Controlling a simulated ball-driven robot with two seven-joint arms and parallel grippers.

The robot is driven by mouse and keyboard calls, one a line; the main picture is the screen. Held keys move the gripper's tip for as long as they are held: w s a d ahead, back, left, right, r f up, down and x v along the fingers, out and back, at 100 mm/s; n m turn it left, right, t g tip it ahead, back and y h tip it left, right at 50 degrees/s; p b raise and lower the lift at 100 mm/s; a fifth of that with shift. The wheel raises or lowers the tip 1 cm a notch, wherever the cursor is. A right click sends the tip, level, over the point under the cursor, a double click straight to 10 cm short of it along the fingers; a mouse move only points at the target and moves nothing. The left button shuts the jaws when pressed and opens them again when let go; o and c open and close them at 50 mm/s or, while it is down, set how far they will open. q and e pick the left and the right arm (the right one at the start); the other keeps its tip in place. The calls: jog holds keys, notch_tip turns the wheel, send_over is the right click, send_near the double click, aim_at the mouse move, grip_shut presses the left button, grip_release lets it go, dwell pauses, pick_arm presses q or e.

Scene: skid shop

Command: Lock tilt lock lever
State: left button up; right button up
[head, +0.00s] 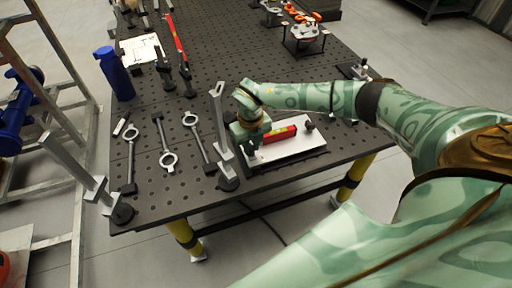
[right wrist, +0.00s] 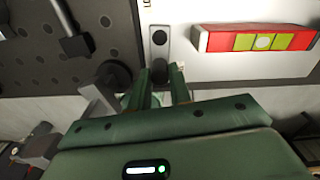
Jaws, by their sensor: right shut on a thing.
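The white tilt plate (head: 295,150) lies on a dark base near the front edge of the perforated table. The dark tilt lock lever (right wrist: 159,42) is at the plate's left end, running down between my fingers. My right gripper (head: 250,146) reaches down over that end from the right. In the right wrist view, my right gripper (right wrist: 160,88) is shut on the lever; its gripped end is partly hidden. My left gripper is not in view.
An upright grey clamp post (head: 219,120) stands close left of my right gripper. Several ring-ended rods (head: 167,158) lie further left. A blue bottle (head: 116,75) stands at the table's left edge. The middle of the table behind the plate (head: 235,60) is mostly clear.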

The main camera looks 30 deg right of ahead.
jog(key=shift+w+a, duration=0.15)
jog(key=shift+a, duration=0.3)
jog(key=shift+w+a, duration=0.5)
dwell(0.4)
jog(key=shift+w+a, duration=0.1)
jog(key=shift+w, duration=0.05)
jog(key=shift+w+a, duration=0.1)
jog(key=shift+w, duration=0.15)
dwell(0.3)
